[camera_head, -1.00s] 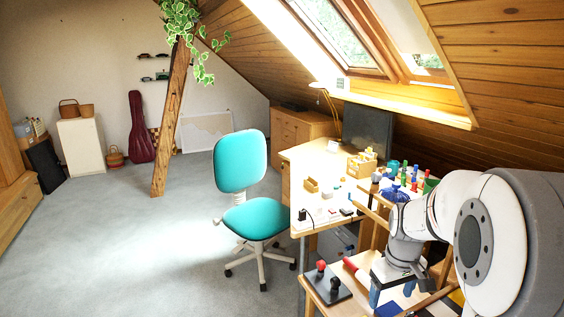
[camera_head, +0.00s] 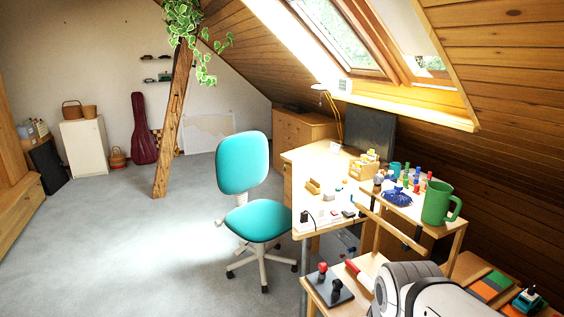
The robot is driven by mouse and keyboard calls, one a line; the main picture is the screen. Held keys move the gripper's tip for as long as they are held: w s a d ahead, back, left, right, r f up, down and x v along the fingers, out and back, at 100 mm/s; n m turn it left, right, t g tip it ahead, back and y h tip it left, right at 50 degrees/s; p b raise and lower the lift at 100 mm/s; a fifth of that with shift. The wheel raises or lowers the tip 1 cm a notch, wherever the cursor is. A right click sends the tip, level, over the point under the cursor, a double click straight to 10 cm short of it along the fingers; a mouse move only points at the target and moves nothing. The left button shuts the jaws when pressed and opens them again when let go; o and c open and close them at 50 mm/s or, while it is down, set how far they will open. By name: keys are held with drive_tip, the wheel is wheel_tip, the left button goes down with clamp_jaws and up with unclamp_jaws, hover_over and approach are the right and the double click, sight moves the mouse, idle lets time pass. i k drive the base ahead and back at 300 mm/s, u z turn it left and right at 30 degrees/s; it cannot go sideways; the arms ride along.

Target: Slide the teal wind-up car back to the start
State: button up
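A small teal object (camera_head: 528,300), which looks like the teal wind-up car, is at the lower right on a surface beside orange and green flat pieces. It is small and its details are hard to make out. I cannot tell any start mark near it. My gripper is out of view. Only white and grey links of my arm show at the bottom edge, to the left of the teal object and apart from it in the picture.
A side table with a large green mug (camera_head: 440,204) and several small coloured pieces stands behind my arm. A low wooden table (camera_head: 372,265) carries a dark board with red and black knobs (camera_head: 329,284). A teal swivel chair (camera_head: 243,163) stands left of the desk. The grey floor at left is clear.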

sight(524, 303)
drive_tip(key=u, duration=0.05)
drive_tip(key=k, duration=0.5)
drive_tip(key=z, duration=1.15)
drive_tip(key=k, duration=0.65)
drive_tip(key=u, duration=0.3)
drive_tip(key=i, duration=1)
drive_tip(key=z, duration=0.7)
